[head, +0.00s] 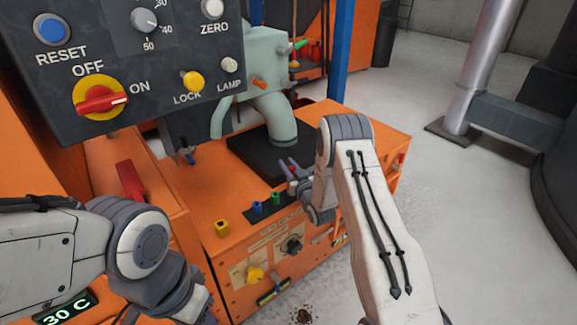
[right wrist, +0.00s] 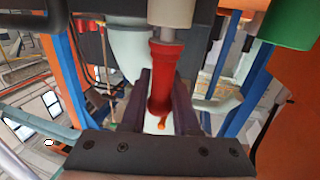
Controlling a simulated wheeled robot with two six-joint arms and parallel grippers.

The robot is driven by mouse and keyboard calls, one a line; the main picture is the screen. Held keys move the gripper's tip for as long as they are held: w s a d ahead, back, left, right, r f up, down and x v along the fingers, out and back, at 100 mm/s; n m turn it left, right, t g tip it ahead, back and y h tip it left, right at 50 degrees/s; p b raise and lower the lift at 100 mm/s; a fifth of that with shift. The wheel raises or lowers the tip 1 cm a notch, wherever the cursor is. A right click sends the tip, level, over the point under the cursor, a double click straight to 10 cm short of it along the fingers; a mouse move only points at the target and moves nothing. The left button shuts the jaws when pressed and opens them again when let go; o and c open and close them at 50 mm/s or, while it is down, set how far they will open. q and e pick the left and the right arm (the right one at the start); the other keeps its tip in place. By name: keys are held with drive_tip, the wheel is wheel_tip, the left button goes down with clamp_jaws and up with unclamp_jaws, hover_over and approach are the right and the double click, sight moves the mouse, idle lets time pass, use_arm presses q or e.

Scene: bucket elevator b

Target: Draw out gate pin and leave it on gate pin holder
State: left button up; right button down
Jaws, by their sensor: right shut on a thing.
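In the right wrist view a red, flanged pin (right wrist: 165,75), which looks like the gate pin, stands between the dark fingers of my right gripper (right wrist: 160,105). Its top end meets a pale grey cylinder (right wrist: 172,14), and a small orange tip shows below it. In the head view my right gripper (head: 287,168) is over the orange machine's dark top plate; the pin cannot be made out there. I cannot tell which part is the gate pin holder. My left gripper (head: 135,314) is only partly visible at the bottom edge, its jaws unclear.
Yellow (head: 222,228), blue (head: 257,208) and green (head: 276,197) pieces line the orange machine's front edge (head: 205,205). A control panel (head: 150,50) hangs at upper left. A pale green pipe (head: 277,118) rises behind my right gripper. Open floor lies to the right.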

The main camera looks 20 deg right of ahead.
drive_tip(key=shift+r, duration=0.3)
drive_tip(key=shift+r+p, duration=1.95)
drive_tip(key=shift+r, duration=0.65)
wheel_tip(320, 180, up, 4)
drive_tip(key=shift+p, duration=1.2)
drive_tip(key=shift+a, duration=0.15)
drive_tip(key=s+a+n+g+y+p, duration=0.1)
drive_tip(key=s+a+n+y+p, duration=0.1)
drive_tip(key=a, duration=1.1)
drive_tip(key=s+a+n+g+y+p, duration=0.2)
drive_tip(key=s+a+n+y, duration=0.2)
drive_tip(key=a, duration=0.9)
drive_tip(key=s+y, duration=0.2)
drive_tip(key=s, duration=0.1)
drive_tip(key=shift+s+f+y, duration=0.25)
drive_tip(key=shift+f+y, duration=0.1)
drive_tip(key=shift+y, duration=0.05)
